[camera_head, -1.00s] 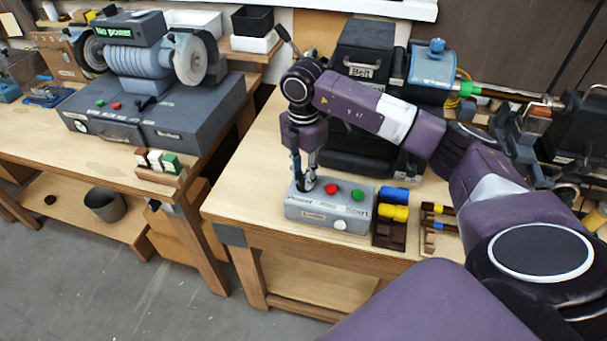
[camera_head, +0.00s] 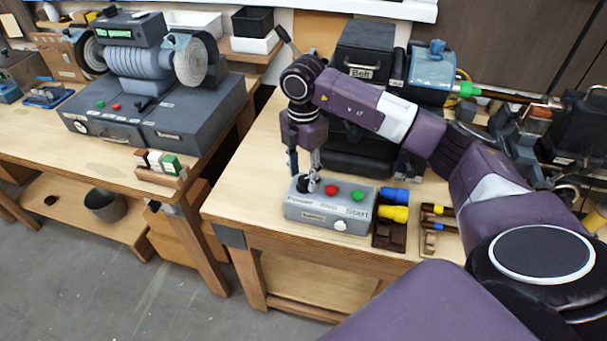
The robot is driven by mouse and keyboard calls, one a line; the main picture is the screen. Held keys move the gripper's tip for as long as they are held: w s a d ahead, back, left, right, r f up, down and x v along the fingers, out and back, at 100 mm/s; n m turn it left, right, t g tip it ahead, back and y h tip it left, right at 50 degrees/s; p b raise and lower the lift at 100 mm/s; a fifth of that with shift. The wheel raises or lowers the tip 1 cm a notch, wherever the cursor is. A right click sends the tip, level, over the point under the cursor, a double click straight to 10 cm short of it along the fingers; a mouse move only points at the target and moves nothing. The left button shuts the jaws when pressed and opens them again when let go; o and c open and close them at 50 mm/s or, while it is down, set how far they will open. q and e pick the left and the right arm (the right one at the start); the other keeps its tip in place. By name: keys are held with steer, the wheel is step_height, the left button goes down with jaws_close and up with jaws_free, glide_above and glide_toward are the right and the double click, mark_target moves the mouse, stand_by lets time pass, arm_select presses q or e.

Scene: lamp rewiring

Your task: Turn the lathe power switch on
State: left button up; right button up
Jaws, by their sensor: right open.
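The lathe control box (camera_head: 325,210) is a grey box at the front edge of the right-hand table. It has a dark power knob (camera_head: 303,184) at its left end, a red stop button (camera_head: 331,190) and a green start button (camera_head: 357,196). My right gripper (camera_head: 304,178) points straight down over the left end of the box, its open fingers at the power knob. The fingers partly hide the knob, and I cannot tell whether they touch it. The lathe (camera_head: 430,68) with its "Belt" cover stands behind. My left gripper is not in view.
Blue and yellow pieces (camera_head: 393,212) lie in a dark holder right of the box, beside a small wooden tool rack (camera_head: 437,222). A grinder (camera_head: 148,80) stands on the left table (camera_head: 40,140). The tabletop left of the box is clear.

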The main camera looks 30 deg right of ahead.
mark_target(303, 180)
step_height(303, 180, up, 11)
steer(key=shift+r, duration=0.2)
stand_by(0.6)
